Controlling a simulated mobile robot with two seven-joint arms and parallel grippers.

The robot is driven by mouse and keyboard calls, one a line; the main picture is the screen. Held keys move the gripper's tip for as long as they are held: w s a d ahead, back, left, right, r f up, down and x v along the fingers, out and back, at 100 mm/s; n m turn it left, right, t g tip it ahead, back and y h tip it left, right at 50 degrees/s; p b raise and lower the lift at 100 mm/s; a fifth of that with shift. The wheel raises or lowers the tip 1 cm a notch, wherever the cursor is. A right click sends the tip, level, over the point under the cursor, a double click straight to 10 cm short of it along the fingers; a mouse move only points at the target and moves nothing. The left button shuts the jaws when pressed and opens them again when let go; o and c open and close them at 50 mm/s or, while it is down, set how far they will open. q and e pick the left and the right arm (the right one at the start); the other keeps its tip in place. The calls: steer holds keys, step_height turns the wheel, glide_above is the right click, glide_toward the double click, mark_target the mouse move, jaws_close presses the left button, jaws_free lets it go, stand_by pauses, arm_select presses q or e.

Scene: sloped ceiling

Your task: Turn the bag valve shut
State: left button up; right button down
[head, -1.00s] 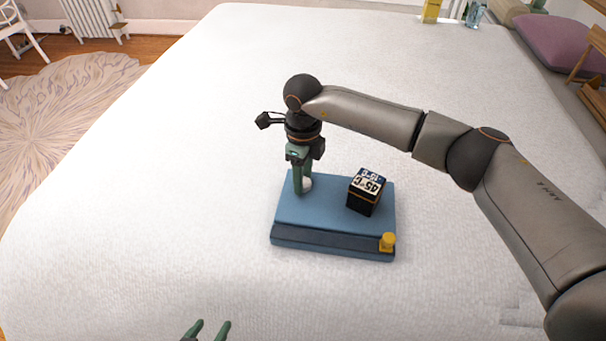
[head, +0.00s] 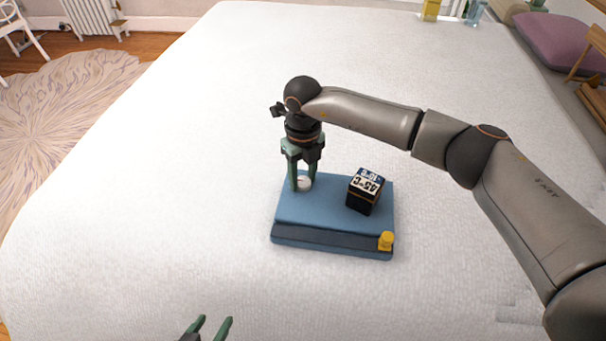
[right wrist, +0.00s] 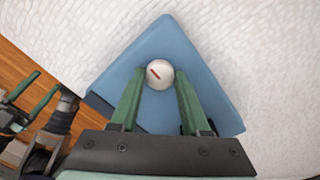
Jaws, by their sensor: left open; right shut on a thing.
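The bag is a flat blue block-like pad (head: 325,213) lying on the white bed. Its valve is a round white knob (right wrist: 159,76) with a short slanted red mark, near one corner of the pad. In the head view the valve (head: 305,184) is partly covered by my fingers. My right gripper (right wrist: 158,83) points down from above and is shut on the valve, one green finger on each side. My left gripper (head: 214,323) is open and empty over the bed at the bottom of the head view, apart from the bag.
A black cube with a temperature label (head: 366,190) sits on the pad, right of the valve. A yellow knob (head: 386,241) is at the pad's front right corner. The bed (head: 150,200) around the pad is clear. A yellow bottle (head: 431,11) stands at the far edge.

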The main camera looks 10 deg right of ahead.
mark_target(303, 182)
stand_by(0.3)
steer(key=shift+c, duration=1.9)
jaws_free()
steer(key=shift+r, duration=0.1)
step_height(303, 182, up, 12)
steer(key=shift+r+p, duration=0.15)
steer(key=shift+p, duration=0.15)
steer(key=shift+s, duration=0.15)
